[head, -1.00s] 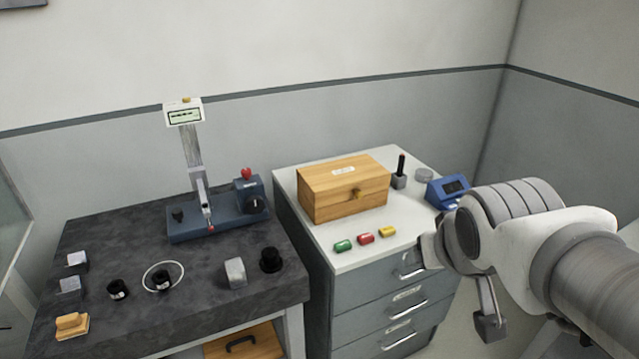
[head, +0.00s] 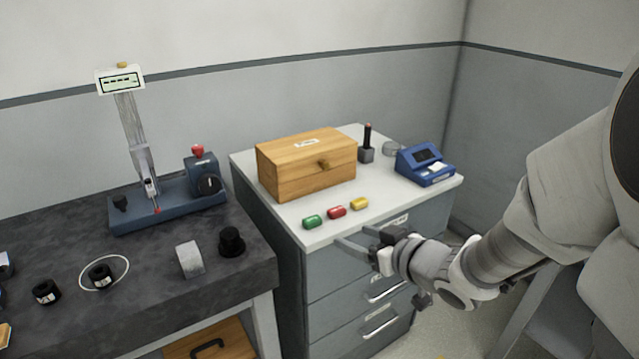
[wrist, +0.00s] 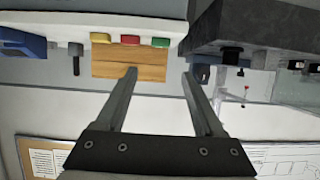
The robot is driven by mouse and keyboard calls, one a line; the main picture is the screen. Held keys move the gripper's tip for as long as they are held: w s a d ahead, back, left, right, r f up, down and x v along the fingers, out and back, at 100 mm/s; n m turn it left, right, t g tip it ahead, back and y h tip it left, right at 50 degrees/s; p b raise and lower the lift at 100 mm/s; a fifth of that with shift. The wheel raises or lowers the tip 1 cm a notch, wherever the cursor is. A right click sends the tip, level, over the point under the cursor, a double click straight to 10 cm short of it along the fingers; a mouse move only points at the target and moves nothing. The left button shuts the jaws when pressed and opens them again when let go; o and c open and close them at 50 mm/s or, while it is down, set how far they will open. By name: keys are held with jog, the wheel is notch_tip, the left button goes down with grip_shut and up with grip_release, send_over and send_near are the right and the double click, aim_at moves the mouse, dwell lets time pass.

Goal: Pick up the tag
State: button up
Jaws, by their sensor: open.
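Three small coloured pieces lie in a row near the front edge of the white cabinet top: green (head: 312,221), red (head: 337,212) and yellow (head: 359,203). They also show upside down in the wrist view, as green (wrist: 160,42), red (wrist: 130,40) and yellow (wrist: 101,38). A blue device (head: 424,164) at the cabinet's right has a small white paper piece (head: 439,168) at its front. I cannot tell which of these is the tag. My gripper (head: 351,235) is open and empty, by the cabinet's front edge, apart from the coloured pieces.
A wooden box (head: 306,165) stands behind the coloured pieces on the cabinet (head: 250,166). At left, a dark bench (head: 140,265) carries a gauge stand (head: 168,206) and several small parts.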

aim_at(314, 221)
jog(key=b+x, duration=0.5)
jog(key=x, duration=1.1)
jog(key=shift+w+a+f, duration=0.1)
jog(key=shift+w+a, duration=0.1)
jog(key=c, duration=1.1)
